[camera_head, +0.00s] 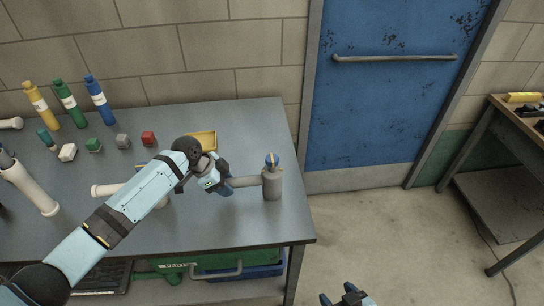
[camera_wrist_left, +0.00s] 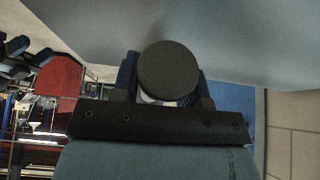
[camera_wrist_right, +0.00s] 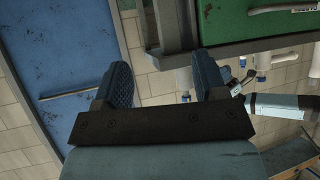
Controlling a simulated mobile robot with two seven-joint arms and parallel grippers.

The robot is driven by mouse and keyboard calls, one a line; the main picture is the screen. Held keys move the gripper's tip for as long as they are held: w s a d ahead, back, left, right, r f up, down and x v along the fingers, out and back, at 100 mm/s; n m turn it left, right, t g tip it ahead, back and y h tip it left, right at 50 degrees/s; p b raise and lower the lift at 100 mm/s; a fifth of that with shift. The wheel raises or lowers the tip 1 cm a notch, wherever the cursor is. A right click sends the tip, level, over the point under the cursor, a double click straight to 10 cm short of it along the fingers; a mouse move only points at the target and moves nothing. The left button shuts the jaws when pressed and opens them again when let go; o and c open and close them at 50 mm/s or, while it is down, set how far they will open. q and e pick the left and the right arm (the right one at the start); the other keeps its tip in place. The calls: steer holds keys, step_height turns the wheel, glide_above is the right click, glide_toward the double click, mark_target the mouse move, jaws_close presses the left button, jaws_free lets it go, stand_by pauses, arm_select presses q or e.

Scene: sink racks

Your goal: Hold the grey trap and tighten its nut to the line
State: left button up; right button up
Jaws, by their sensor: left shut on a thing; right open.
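The grey trap (camera_head: 272,186) stands near the right end of the table in the head view, with a side pipe (camera_head: 245,181) pointing left. On its top is a blue nut (camera_head: 272,163) with a yellow mark. I cannot tell whether the mark meets a line. My left gripper (camera_head: 226,182) is at the left part of the side pipe and shut on it. In the left wrist view a dark round end (camera_wrist_left: 168,70) sits between its fingers. My right gripper (camera_head: 347,298) is open and empty, low in front of the table; its fingers (camera_wrist_right: 163,85) are apart in the right wrist view.
Yellow, green and blue bottles (camera_head: 68,104) stand at the back left. Small coloured blocks (camera_head: 122,141), a yellow tray (camera_head: 205,139) and white pipes (camera_head: 32,188) are on the table. A blue door (camera_head: 385,80) is behind.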

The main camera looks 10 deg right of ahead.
steer(key=shift+w, duration=0.1)
stand_by(0.3)
steer(key=t, duration=0.7)
glide_toward(275, 163)
steer(key=shift+m+y, duration=0.3)
steer(key=x, duration=1.1)
steer(key=shift+w, duration=0.5)
steer(key=shift+g, duration=0.3)
steer(key=c, duration=0.9)
